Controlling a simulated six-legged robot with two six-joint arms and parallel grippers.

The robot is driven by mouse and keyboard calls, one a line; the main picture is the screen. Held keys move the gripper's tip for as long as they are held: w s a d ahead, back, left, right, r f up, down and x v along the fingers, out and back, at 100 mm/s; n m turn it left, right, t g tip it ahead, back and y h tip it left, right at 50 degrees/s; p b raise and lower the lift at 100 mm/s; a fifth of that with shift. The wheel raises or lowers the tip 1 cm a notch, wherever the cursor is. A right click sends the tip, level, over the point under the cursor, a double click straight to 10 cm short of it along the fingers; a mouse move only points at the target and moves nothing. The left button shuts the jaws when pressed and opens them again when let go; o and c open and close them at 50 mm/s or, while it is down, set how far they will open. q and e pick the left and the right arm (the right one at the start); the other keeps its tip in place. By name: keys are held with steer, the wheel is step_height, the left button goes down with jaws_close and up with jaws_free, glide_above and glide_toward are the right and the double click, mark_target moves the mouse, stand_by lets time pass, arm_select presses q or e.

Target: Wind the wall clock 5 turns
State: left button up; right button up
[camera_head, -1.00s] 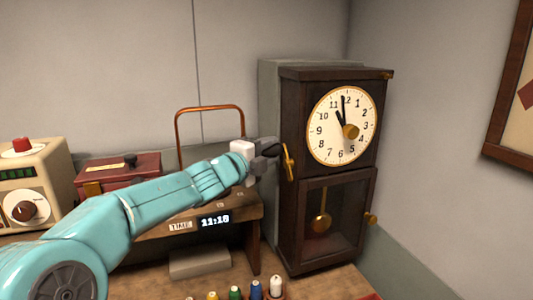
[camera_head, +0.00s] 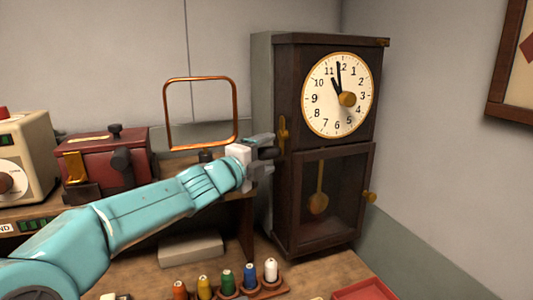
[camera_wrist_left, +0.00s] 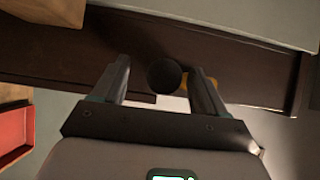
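The wall clock (camera_head: 290,85) is a tall dark wooden case at the right of the head view, with a white dial (camera_head: 325,110) and a pendulum (camera_head: 318,203) behind the lower door. A brass winding key (camera_head: 283,133) stands upright on its left side. My left gripper (camera_head: 264,147) is just left of and slightly below the key. In the left wrist view its fingers (camera_wrist_left: 158,75) are apart, with a dark round piece (camera_wrist_left: 165,75) showing between them. A gold piece (camera_wrist_left: 184,84) shows by the right finger; contact cannot be told. My right gripper is out of view.
A copper-coloured frame (camera_head: 167,110) and a red box (camera_head: 100,160) stand left of the clock. A rack of coloured thread spools (camera_head: 228,282) and a red tray (camera_head: 365,290) lie on the bench in front.

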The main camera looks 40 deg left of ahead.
arm_select(q)
steer(key=shift+d, duration=0.1)
stand_by(0.3)
steer(key=s+d, duration=0.1)
steer(key=s, duration=0.8)
steer(key=shift+p, duration=0.4)
stand_by(0.5)
